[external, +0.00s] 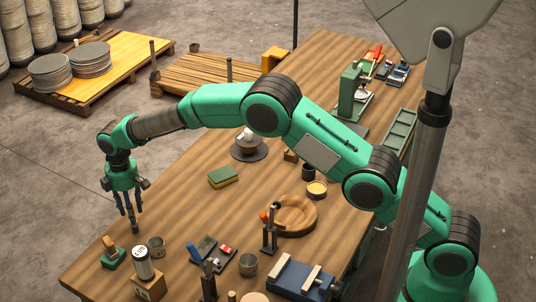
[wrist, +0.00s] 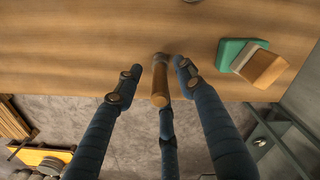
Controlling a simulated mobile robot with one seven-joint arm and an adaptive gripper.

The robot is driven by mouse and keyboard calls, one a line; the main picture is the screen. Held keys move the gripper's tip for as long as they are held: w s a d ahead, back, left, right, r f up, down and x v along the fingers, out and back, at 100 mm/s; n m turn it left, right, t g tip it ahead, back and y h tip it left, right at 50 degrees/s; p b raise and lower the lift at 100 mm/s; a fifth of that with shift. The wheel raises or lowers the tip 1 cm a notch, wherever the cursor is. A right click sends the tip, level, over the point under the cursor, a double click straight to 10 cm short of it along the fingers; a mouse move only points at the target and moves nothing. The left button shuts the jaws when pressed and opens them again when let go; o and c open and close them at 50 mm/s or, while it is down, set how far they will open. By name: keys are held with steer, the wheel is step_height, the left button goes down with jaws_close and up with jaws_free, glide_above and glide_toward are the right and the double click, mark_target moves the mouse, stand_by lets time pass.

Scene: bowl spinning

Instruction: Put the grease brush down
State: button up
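A wooden-handled tool that looks like the grease brush (wrist: 160,82) is between my fingers in the wrist view, its round handle end toward the camera. Its bristles are hidden or too small to make out. My gripper (external: 129,222) points down at the left edge of the workbench; its blue-grey fingers (wrist: 160,68) flank the handle with visible gaps at both sides. The third finger reaches up from below, close to the handle; whether it touches cannot be told. In the external view I cannot make out the brush.
A green block with a wooden top (wrist: 254,63) lies close by, also in the external view (external: 111,256). The workbench (external: 180,215) is clear toward the green-yellow sponge (external: 223,177).

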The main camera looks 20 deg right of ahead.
step_height(320, 180, up, 8)
steer(key=shift+r+p, duration=0.15)
steer(key=shift+p, duration=0.3)
stand_by(0.5)
stand_by(0.3)
